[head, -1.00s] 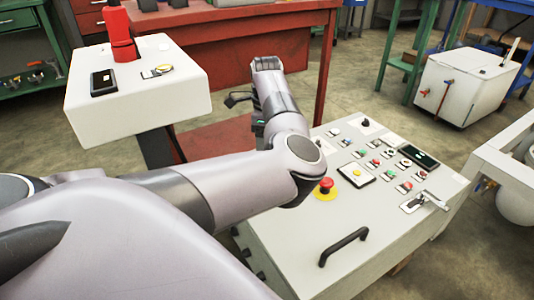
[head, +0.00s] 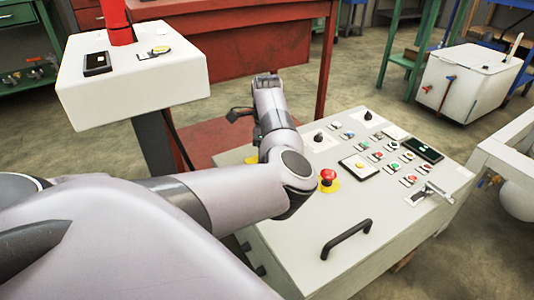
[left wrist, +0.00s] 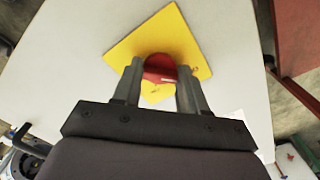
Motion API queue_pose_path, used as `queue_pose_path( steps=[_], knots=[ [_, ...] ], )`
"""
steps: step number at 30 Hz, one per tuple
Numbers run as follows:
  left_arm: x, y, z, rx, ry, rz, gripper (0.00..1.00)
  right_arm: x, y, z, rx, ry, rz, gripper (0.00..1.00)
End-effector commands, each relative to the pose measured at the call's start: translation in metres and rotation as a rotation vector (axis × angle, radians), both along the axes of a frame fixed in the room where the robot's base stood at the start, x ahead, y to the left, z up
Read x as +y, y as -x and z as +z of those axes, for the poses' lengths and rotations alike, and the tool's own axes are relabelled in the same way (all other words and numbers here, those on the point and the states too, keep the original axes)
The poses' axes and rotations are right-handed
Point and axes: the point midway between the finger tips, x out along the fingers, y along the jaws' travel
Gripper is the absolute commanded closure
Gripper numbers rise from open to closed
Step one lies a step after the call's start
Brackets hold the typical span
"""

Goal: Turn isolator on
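The isolator is a red rotary knob (left wrist: 160,68) on a square yellow plate (left wrist: 186,42), fixed to a pale panel. In the left wrist view my left gripper (left wrist: 160,66) has its two fingers apart, one on each side of the red knob. I cannot tell whether the fingers touch it. In the head view only a sliver of the yellow plate (head: 251,160) shows beside my left arm, at the far left of the sloped control panel (head: 300,225). The fingers are hidden there. My right gripper is not in view.
The panel also carries a red emergency button (head: 327,177), black knobs, several small buttons and a black handle (head: 346,239). A white pedestal box (head: 135,90) stands at left. A red workbench (head: 235,45) is behind. A white tank (head: 470,82) stands at right.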

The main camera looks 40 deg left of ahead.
Motion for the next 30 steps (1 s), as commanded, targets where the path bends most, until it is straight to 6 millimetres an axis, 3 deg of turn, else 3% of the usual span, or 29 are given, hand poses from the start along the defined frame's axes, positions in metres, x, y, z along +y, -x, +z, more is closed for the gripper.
queue_pose_path(
  steps=[14,30],
  knots=[
    [0.0,0.0,0.002,0.001,0.0,-0.073,0.88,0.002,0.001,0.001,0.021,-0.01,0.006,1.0],
    [0.0,-0.001,0.004,-0.001,0.002,-0.527,0.88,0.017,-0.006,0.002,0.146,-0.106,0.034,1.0]
  ],
)
